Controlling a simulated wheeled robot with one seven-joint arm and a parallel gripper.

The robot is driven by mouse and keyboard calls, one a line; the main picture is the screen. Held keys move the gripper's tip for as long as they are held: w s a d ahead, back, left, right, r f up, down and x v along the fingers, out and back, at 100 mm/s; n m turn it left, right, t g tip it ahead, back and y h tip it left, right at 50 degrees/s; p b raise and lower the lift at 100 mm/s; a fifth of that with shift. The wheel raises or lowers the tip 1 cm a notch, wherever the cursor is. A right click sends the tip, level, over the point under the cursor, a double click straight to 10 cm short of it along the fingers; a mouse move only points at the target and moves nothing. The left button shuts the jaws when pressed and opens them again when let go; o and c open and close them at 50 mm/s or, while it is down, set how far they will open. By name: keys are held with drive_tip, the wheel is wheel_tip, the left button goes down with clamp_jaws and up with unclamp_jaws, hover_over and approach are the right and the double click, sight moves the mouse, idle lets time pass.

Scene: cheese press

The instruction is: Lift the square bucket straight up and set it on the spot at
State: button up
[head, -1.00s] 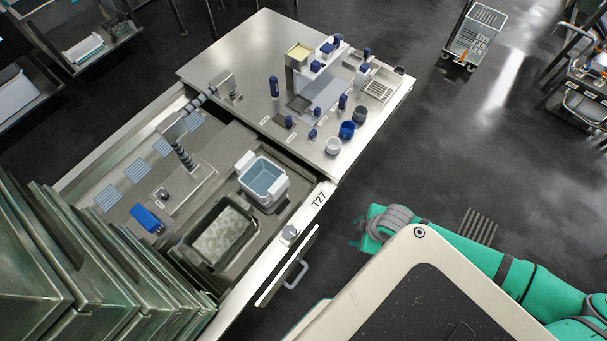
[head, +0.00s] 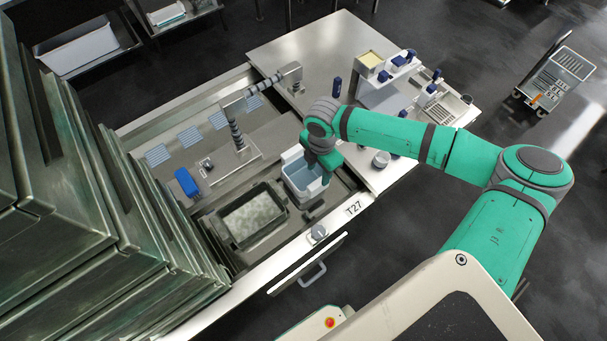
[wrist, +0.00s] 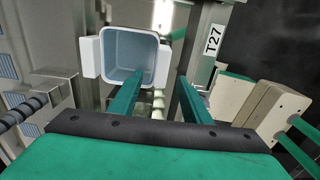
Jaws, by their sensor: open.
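The square bucket (head: 296,176), pale blue inside with white side grips, stands upright in the sunken basin of the steel bench. In the wrist view the bucket (wrist: 128,58) is at the upper left, appears empty, and its right grip is close to my left finger. I cannot tell whether a finger touches the bucket. The task line names no clear spot.
A dark rectangular tub (head: 211,226) with pale mottled contents sits left of the bucket. A blue block (head: 187,182) lies at the left. Steel stacks (head: 75,180) crowd the left side. The raised steel worktop (head: 300,60) holds small blue-topped items.

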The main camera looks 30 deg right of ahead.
sight(318, 182)
drive_tip(key=f, duration=1)
drive_tip(key=shift+s, duration=0.2)
clamp_jaws()
drive_tip(key=shift+w, duration=0.1)
idle(1.0)
